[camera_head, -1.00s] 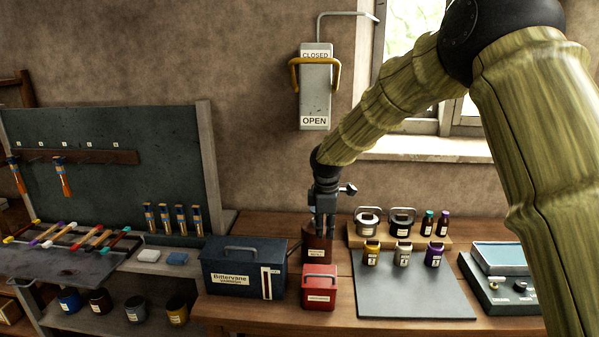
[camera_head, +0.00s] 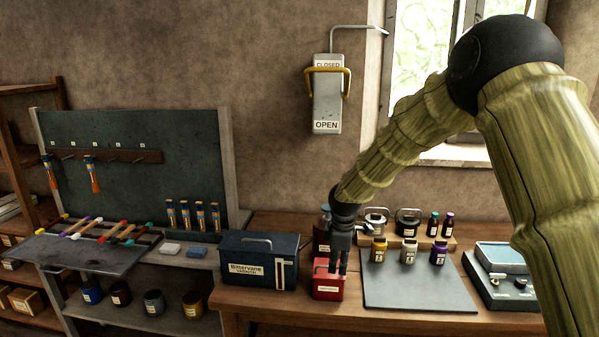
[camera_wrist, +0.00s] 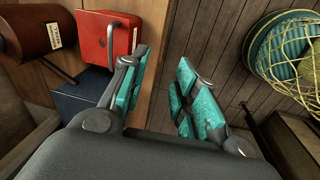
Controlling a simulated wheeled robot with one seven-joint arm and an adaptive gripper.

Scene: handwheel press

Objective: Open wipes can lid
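The dark red-brown can (camera_head: 322,236), which I take for the wipes can, stands on the wooden bench behind the red box (camera_head: 326,287). My arm partly covers it, and its lid cannot be made out in the head view. In the wrist view a brown labelled cylinder (camera_wrist: 30,38), seemingly the same can, lies at the upper left, beside the red box (camera_wrist: 112,38). My gripper (camera_head: 341,270) points down in front of the can and overlaps the red box in the head view. In the wrist view my gripper (camera_wrist: 163,62) has its teal-padded fingers apart with nothing between them.
A dark blue case (camera_head: 260,262) stands left of the red box. Right of it are a grey mat (camera_head: 418,292), small jars (camera_head: 408,251) and lidded pots (camera_head: 376,222). A handwheel-less wall lever unit (camera_head: 327,95) hangs above. The mat's front is clear.

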